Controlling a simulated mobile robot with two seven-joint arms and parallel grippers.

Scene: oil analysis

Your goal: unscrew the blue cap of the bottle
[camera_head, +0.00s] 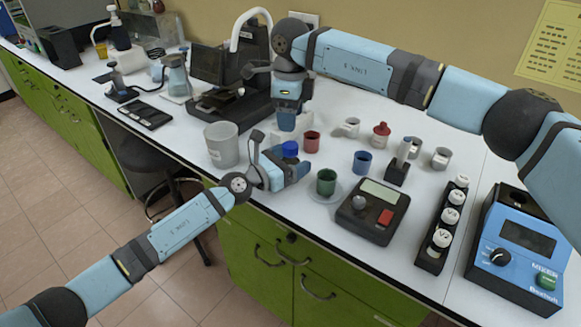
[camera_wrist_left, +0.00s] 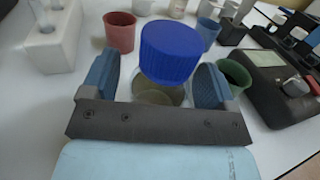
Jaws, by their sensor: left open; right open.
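The bottle's blue cap (camera_wrist_left: 170,52) shows large in the left wrist view, on top of a bottle (camera_wrist_left: 160,93) whose body is mostly hidden below it. In the head view the blue cap (camera_head: 290,149) stands at my left gripper (camera_head: 287,170), near the table's front edge. The fingers of my left gripper (camera_wrist_left: 155,85) are open, one on each side of the bottle below the cap, with gaps visible. My right gripper (camera_head: 287,118) is open and points down behind the cap, above the table. Its fingertips are hard to make out.
A red cup (camera_head: 311,142), blue cup (camera_head: 361,162) and green cup (camera_head: 326,182) stand close by. A scale (camera_head: 373,212) and a grey beaker (camera_head: 221,145) flank the spot. A white tube rack (camera_wrist_left: 52,40) stands close at left in the wrist view.

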